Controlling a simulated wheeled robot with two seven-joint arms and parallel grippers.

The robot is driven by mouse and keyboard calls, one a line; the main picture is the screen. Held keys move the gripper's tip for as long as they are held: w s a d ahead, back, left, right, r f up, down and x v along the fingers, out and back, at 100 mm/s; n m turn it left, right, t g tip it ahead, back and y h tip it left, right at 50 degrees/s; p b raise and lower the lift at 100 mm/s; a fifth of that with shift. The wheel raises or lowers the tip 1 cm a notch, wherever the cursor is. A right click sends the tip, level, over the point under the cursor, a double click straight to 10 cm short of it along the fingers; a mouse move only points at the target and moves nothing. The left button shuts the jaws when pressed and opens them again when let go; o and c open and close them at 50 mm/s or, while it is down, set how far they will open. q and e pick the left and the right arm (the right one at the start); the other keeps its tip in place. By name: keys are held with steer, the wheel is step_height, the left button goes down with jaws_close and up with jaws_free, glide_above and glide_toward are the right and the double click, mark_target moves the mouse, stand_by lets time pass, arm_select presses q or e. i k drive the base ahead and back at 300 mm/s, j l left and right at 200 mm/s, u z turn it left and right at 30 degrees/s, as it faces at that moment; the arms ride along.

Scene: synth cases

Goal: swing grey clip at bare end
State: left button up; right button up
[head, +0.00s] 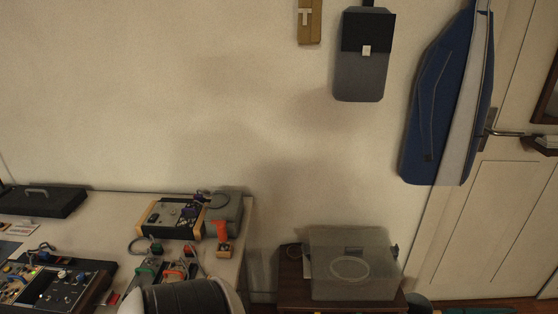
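I cannot make out a grey clip or a bare end for certain. A grey and black case (361,75) hangs on the wall with a small pale buckle (367,50) on its front. A long blue case (437,105) with a pale grey strip hangs right of it, beside the door. Small tools or clips with green and orange parts (178,271) lie on the desk, too small to tell apart. Neither of my grippers shows in the head view.
The desk (110,207) at left holds control panels (55,280), a yellow-sided device (172,218) and a black case (42,201). A dark round drum (185,297) stands in front. A translucent bin (350,285) sits on a low brown table. The middle wall is bare.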

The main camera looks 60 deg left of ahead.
mark_target(305, 249)
steer(key=i+j+u, duration=0.15)
steer(key=i+u, duration=0.25)
steer(key=i+j+u, duration=0.1)
steer(key=i+u, duration=0.55)
steer(key=u, duration=0.15)
steer(key=i+l+u, duration=0.2)
steer(key=i+u, duration=0.2)
